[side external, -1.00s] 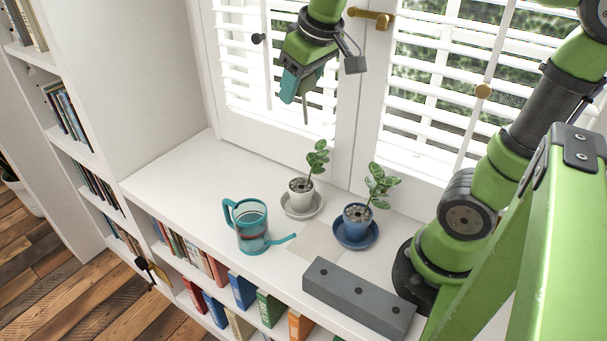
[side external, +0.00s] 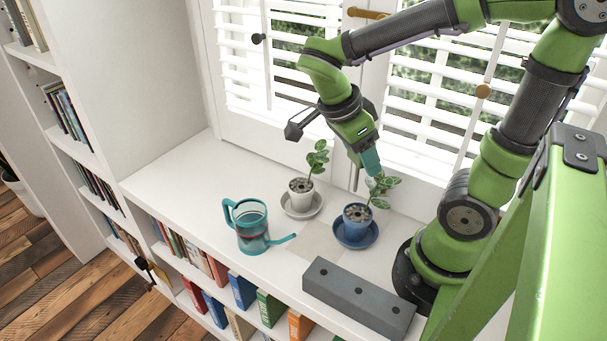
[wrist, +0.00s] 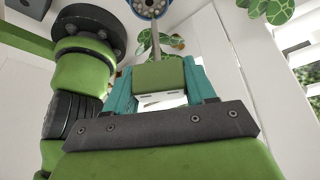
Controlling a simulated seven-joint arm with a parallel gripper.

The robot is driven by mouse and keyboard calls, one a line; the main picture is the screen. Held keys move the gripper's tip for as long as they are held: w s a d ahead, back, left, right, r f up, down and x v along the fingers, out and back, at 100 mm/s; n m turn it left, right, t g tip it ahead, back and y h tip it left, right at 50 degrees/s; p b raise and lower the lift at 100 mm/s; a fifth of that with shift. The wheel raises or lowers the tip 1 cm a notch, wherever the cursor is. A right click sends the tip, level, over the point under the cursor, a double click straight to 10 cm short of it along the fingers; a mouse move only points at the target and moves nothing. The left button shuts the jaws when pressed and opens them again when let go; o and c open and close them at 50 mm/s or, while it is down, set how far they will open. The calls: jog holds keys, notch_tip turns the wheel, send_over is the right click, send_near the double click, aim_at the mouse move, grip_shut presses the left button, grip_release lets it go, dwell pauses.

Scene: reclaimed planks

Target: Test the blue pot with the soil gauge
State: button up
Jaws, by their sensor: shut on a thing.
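My gripper (side external: 370,160) is above the blue pot (side external: 356,219), tilted, with teal fingers close to that pot's plant (side external: 380,185). In the wrist view my gripper (wrist: 160,88) is shut on the soil gauge (wrist: 158,74), a green block with a thin metal probe (wrist: 155,38). The probe points toward the pebble-filled blue pot (wrist: 150,14) at the top edge. In the side view the probe (side external: 355,178) hangs above the pot, its tip seemingly clear of the soil. The blue pot stands upright on a blue saucer (side external: 355,241).
A teal watering can (side external: 252,228) is further left. A grey block with holes (side external: 358,297) lies in front. Shutters (side external: 430,110) close off the back. The ledge's left end is clear.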

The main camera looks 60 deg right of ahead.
jog(key=m, duration=0.2)
jog(key=s+m+g+y, duration=0.1)
jog(key=shift+s+f+m, duration=0.15)
jog(key=shift+s+m, duration=0.05)
jog(key=shift+m, duration=0.2)
jog(key=shift+s+m+y, duration=0.1)
jog(key=shift+m+y, duration=0.2)
jog(key=shift+m, duration=0.5)
jog(key=shift+f+g, duration=0.1)
jog(key=shift+g, duration=0.2)
jog(key=shift+f, duration=1.65)
jog(key=shift+f, duration=3.15)
jog(key=o, duration=1.2)
